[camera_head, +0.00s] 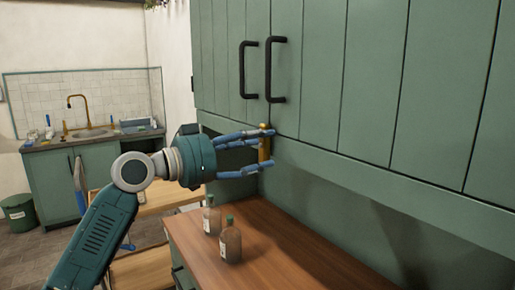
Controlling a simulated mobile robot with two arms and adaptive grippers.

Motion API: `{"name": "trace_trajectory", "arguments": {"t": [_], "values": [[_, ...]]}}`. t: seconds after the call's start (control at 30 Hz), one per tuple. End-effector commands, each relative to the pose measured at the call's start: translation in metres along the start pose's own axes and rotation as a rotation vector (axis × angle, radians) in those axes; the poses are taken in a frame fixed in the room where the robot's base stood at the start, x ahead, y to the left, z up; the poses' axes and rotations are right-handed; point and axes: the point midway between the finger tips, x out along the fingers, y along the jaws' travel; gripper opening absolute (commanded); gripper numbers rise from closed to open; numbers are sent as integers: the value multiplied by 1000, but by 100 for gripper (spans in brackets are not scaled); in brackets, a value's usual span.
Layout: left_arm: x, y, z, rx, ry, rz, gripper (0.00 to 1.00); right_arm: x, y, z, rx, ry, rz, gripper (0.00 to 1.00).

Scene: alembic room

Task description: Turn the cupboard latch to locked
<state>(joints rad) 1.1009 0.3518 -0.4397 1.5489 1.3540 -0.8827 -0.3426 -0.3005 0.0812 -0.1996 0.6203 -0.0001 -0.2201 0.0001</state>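The green cupboard (310,70) has two doors with black handles. A small brass latch (265,148) stands upright at the lower edge of the doors, just below the handles. My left gripper (271,150) reaches in from the left at the latch. Its blue fingers are spread, one side near the latch's top and the other near its bottom, with the latch between them. I cannot tell whether the fingers touch it. The fingers partly cover the latch. My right gripper is not in view.
Two clear bottles with green caps, one (211,219) behind the other (230,245), stand on the wooden counter (290,262) below the gripper. A sink unit (90,135) with a brass tap is at the back left. A green bin (19,213) stands on the floor.

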Motion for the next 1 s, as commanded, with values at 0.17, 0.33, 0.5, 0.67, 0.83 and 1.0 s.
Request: {"name": "trace_trajectory", "arguments": {"t": [0.17,0.33,0.5,0.67,0.83,1.0], "values": [[-1,0,0,-2,1,0,52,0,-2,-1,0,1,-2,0],[-16,-1,0,-2,2,-2,52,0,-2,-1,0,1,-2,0],[-52,-1,0,1,0,-3,52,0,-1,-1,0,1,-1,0],[-85,-1,1,-2,-1,-3,52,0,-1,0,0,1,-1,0],[-110,-1,1,-1,-2,-2,52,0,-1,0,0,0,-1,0],[-120,0,1,-1,0,0,52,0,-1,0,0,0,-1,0]]}}
